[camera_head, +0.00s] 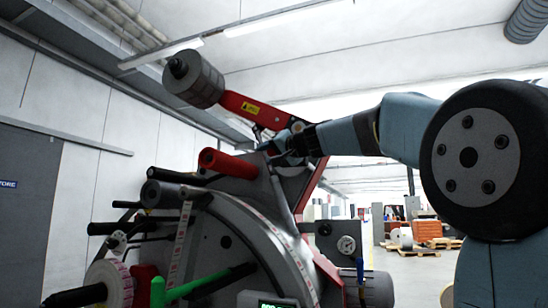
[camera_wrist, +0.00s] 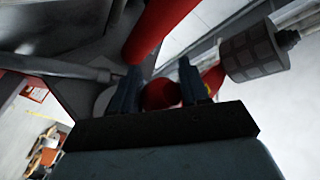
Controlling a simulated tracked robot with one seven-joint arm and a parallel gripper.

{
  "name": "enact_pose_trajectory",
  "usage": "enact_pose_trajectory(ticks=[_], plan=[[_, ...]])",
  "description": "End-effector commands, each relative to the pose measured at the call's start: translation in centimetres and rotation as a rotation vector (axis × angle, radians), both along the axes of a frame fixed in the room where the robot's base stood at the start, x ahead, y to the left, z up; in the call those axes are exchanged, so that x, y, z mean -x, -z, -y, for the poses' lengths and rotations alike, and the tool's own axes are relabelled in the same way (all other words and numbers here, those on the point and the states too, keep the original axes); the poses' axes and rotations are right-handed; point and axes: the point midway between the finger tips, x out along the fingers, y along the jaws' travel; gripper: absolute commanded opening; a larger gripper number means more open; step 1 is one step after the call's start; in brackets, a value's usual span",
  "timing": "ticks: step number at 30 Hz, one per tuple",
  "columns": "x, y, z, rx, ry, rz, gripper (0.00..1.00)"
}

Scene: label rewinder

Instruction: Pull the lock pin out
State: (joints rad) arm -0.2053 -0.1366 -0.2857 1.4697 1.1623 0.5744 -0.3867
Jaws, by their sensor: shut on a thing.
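My gripper (camera_head: 288,143) reaches in from the right to the pivot area of the red arm (camera_head: 255,108) on the label rewinder. In the wrist view, my gripper (camera_wrist: 161,84) has its two dark fingers on either side of a red rounded knob (camera_wrist: 160,95), which I take to be the lock pin's head. The fingers are shut on it. The pin's shaft and its hole are hidden, so I cannot tell how deep it sits. In the head view the gripper covers the pin.
A grey cylindrical weight (camera_head: 196,84) sits at the red arm's upper end. A red roller (camera_head: 228,163) sticks out just left of my gripper. The rewinder's grey side plate (camera_head: 225,225) is below. The floor to the right is open, with pallets (camera_head: 440,243) farther back.

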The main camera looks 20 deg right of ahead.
Motion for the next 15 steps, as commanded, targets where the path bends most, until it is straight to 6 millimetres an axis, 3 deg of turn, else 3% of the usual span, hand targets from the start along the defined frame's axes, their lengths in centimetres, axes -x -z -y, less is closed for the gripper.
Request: enact_pose_trajectory(ticks=[7,8,13,15], plan=[[0.12,0.22,-0.33,0.003,-0.008,-0.004,0.0],[0.12,0.23,-0.33,0.003,-0.008,-0.004,0.47],[0.1,0.18,-0.26,0.002,-0.006,-0.003,0.63],[0.09,0.16,-0.23,0.002,-0.006,-0.004,0.65]])
